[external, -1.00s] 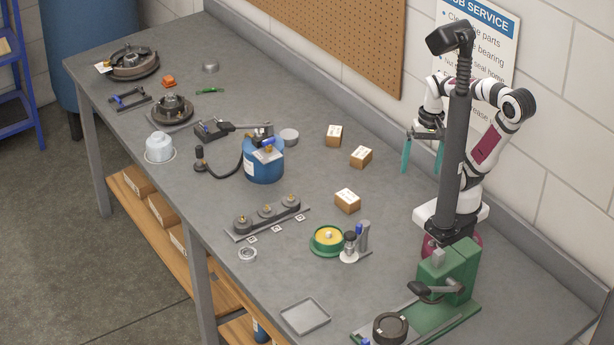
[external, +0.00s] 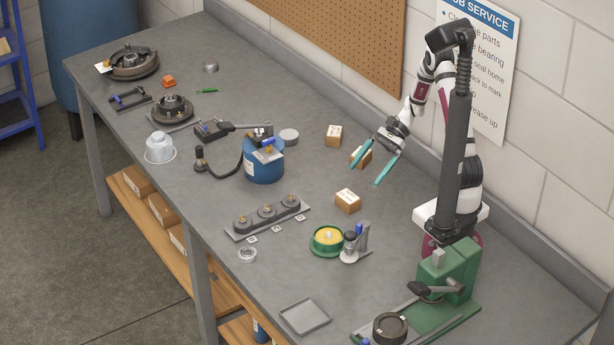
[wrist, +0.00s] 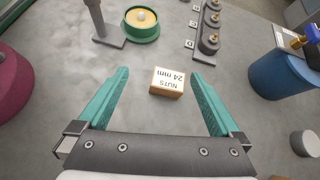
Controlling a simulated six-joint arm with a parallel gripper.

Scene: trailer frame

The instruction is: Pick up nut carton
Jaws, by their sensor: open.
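The nut carton (wrist: 168,82) is a small tan box in the wrist view, with a white top label reading "NUTS 24 mm". It appears to be the carton (external: 347,201) standing on the bench nearest the green dish in the external view. My gripper (external: 365,175) has teal fingers and is open and empty, above the bench behind that carton. In the wrist view the carton shows between and slightly beyond the fingertips of my gripper (wrist: 160,74), without visible contact.
Two similar cartons stand behind, one (external: 334,135) clear and one (external: 362,159) partly hidden by my gripper. A green dish (external: 327,242), a rack with several domed parts (external: 267,216) and a blue canister (external: 263,166) stand around. The bench around the carton is clear.

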